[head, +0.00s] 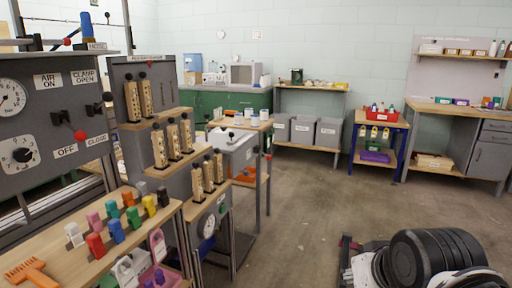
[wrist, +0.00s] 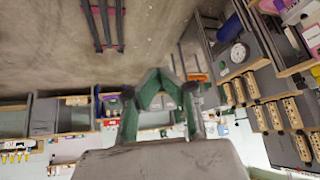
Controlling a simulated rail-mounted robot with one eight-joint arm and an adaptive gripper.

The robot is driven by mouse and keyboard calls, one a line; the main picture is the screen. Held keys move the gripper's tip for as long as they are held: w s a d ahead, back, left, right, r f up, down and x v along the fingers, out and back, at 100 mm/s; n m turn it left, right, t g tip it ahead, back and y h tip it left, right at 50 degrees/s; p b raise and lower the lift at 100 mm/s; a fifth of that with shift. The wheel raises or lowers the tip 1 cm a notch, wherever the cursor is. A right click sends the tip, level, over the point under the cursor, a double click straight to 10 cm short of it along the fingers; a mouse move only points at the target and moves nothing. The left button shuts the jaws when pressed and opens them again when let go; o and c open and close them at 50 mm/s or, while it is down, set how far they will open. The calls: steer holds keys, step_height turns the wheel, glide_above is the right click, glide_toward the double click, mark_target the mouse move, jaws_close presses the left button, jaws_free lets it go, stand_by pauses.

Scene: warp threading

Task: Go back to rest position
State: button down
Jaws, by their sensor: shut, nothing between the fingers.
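My gripper (wrist: 160,82) shows in the wrist view, with its two grey, green-padded fingers drawn together at the tips and nothing between them. It is held out in the air, apart from the benches and the floor. The room appears upside down in the wrist view. In the head view, a black ribbed part of my own arm fills the lower right corner; my gripper cannot be made out there.
A control panel (head: 58,118) and a shelf of coloured pegs (head: 105,252) stand at left. Stepped racks hold wooden blocks (head: 160,146). A blue-framed cart (head: 378,148) and a workbench (head: 478,118) stand at the back right. The middle floor (head: 320,200) is clear.

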steer(key=s+d+r+p, duration=0.1)
steer(key=s+r+p, duration=0.2)
steer(key=r+p, duration=1.3)
steer(key=shift+s+r+p, duration=0.15)
steer(key=shift+p, duration=0.9)
steer(key=shift+a, duration=0.1)
stand_by(0.8)
